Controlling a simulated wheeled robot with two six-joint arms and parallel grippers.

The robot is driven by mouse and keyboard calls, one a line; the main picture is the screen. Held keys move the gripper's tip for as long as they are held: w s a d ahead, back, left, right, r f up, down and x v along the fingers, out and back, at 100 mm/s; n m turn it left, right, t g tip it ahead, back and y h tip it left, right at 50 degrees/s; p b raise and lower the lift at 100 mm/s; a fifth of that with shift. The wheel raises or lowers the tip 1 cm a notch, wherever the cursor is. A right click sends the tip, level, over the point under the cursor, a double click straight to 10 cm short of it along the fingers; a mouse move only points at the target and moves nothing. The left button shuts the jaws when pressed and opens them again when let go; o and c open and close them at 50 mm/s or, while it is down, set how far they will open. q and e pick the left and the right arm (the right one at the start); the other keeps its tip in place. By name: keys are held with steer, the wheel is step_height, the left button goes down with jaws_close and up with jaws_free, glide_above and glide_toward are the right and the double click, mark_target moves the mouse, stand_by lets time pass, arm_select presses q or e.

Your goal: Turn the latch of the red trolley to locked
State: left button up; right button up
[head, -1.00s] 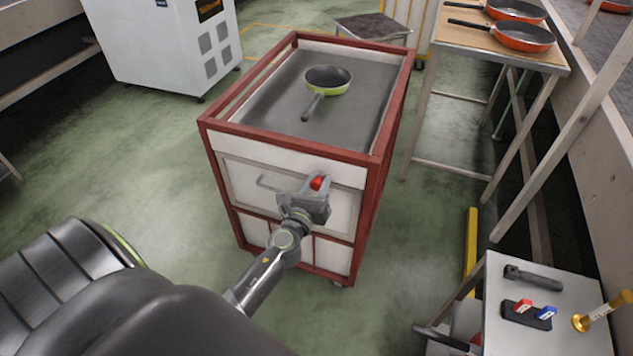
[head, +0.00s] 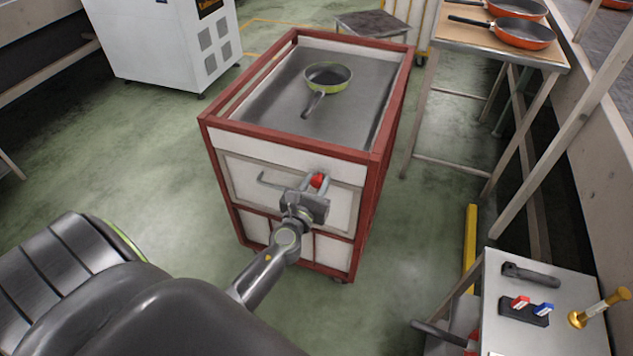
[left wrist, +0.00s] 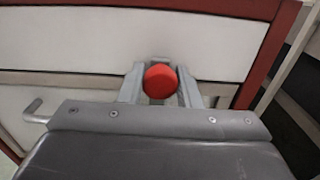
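The red trolley (head: 377,160) stands in the middle of the head view, with a red frame and white panels. Its latch shows as a red knob (head: 317,180) on the upper right of the front panel. My left gripper (head: 316,183) reaches the knob from the front, one finger on each side. In the left wrist view the red knob (left wrist: 160,81) sits between the two grey fingers, with narrow gaps beside it; the gripper looks open. The rest of the latch is mostly hidden, so its setting cannot be read. My right gripper is not in view.
A green-rimmed pan (head: 328,76) lies on the trolley's top. A grey handle (head: 270,182) sticks out left of the knob. A side table (head: 545,335) with small tools stands at the lower right. A pan table (head: 490,40) stands behind right. Floor left of the trolley is clear.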

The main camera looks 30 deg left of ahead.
arm_select(q)
steer(key=o, duration=0.4)
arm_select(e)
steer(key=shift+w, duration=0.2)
arm_select(q)
steer(key=b+v, duration=0.4)
steer(key=v, duration=1.3)
steer(key=shift+s+b, duration=0.25)
steer(key=shift+b, duration=0.1)
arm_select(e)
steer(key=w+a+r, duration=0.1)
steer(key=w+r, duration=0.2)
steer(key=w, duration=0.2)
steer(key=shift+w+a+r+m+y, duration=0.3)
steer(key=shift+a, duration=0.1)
arm_select(q)
steer(key=shift+f, duration=0.1)
steer(key=shift+a, duration=0.1)
